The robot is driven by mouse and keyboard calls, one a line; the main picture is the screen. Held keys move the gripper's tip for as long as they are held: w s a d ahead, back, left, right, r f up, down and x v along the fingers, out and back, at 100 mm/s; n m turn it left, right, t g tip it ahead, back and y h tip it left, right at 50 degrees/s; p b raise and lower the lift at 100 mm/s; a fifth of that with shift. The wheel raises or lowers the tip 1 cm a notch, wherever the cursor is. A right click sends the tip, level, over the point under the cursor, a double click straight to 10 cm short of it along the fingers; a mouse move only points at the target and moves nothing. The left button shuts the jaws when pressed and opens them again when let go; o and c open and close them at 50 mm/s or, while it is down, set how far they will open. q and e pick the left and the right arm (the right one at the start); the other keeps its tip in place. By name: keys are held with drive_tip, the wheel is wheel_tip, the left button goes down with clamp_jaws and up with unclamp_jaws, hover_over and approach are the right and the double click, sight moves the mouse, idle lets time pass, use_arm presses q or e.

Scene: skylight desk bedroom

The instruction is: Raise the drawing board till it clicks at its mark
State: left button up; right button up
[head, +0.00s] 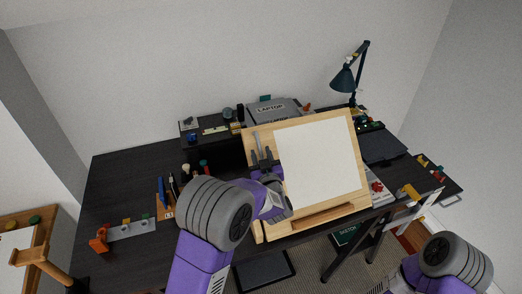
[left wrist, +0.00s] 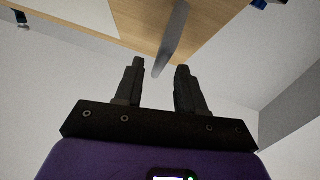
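The drawing board (head: 356,150) stands tilted on the desk, a white sheet (head: 320,160) on its face and a wooden ledge (head: 323,216) along its lower edge. A thin grey metal strip (head: 256,139) shows at the board's left part. My left gripper (head: 262,155) is at that left part, fingers pointing up the board. In the left wrist view the gripper (left wrist: 160,70) is open, and the strip (left wrist: 173,40) has its lower end between the fingertips, with gaps on both sides. No mark is readable. My right gripper is out of view.
A dark desk (head: 125,185) carries a pen holder (head: 166,207) and a grey rack (head: 132,231) left of the board. A dark tablet (head: 382,146) lies right.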

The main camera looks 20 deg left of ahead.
use_arm(q)
drive_tip(key=shift+x, duration=0.8)
clamp_jaws()
